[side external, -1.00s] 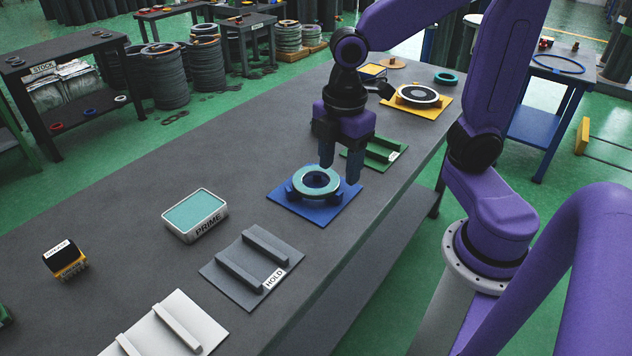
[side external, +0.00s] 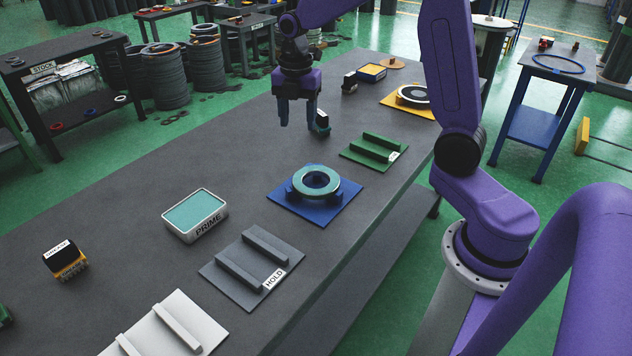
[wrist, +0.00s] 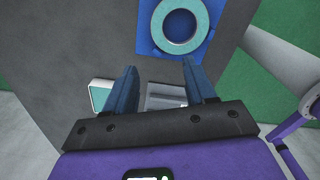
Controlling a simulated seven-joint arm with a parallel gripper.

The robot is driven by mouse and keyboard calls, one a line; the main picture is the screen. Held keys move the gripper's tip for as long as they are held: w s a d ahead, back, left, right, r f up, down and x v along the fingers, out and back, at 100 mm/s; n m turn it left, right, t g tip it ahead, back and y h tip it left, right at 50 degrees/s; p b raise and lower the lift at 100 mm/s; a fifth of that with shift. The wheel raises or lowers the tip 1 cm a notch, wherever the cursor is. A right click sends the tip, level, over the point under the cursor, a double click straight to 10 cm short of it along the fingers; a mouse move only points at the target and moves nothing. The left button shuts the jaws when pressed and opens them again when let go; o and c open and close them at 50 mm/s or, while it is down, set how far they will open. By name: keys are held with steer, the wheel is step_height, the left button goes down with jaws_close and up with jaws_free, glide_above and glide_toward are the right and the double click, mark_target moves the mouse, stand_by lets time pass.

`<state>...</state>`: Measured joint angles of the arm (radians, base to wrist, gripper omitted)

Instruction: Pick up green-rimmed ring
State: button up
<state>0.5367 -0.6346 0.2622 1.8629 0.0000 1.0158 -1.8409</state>
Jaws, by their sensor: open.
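A ring with a teal-green rim (side external: 316,181) lies flat on a blue stand (side external: 333,208) near the middle of the bench. In the wrist view the ring (wrist: 200,42) shows at the top, ahead of the fingers. My gripper (side external: 299,120) is open and empty above the bench, behind and to the left of the ring, clear of it. Its two blue fingers (wrist: 159,66) are spread apart in the wrist view with nothing between them.
A PRIME tray (side external: 194,212), a grey HOLD stand (side external: 232,278) and an empty green stand (side external: 362,158) are around the ring. A small dark block (side external: 322,120) shows close beside the right finger.

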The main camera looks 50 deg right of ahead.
glide_above(298, 176)
steer(key=f, duration=1)
steer(key=shift+s, duration=0.35)
steer(key=shift+w+f, duration=0.15)
steer(key=shift+f, duration=1.3)
steer(key=shift+w+f, duration=0.15)
steer(key=shift+f, duration=1.25)
jaws_close()
steer(key=shift+r, duration=0.1)
